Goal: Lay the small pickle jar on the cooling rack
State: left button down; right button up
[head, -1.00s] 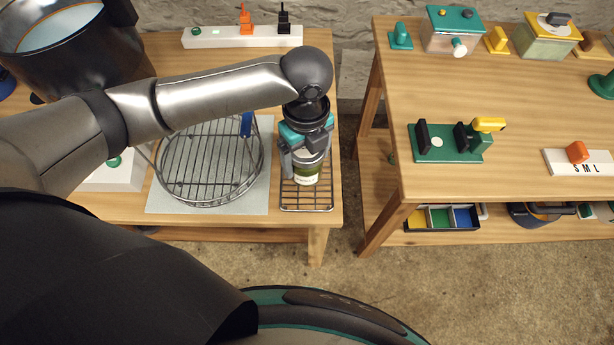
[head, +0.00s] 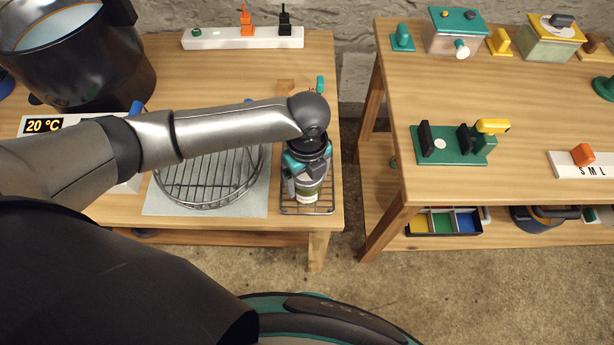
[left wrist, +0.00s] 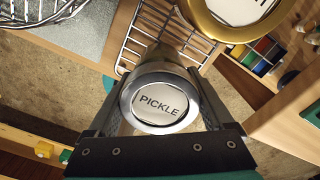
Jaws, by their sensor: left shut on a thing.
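The small pickle jar (head: 307,192) has a green body and a pale label. Its silver lid (left wrist: 161,102), marked PICKLE, faces the camera in the left wrist view. My left gripper (head: 306,180) is shut on the jar, one finger on each side. The jar looks roughly upright over the small wire cooling rack (head: 318,208), at the table's front right corner. The rack also shows behind the jar in the left wrist view (left wrist: 133,42). The gripper and jar hide much of the rack, and I cannot tell whether the jar touches it. My right gripper is not in view.
A round wire basket (head: 190,200) stands on a grey mat left of the rack. A gold-rimmed lid (left wrist: 215,25) is close beside the jar. A large dark pot (head: 100,75) and a power strip (head: 225,40) are farther back. A second table (head: 440,185) stands right, across a gap.

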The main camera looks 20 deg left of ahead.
pick_arm(q)
grip_release()
notch_tip(320, 180, up, 12)
jog(key=shift+r+p, duration=0.1)
jog(key=shift+p, duration=1.05)
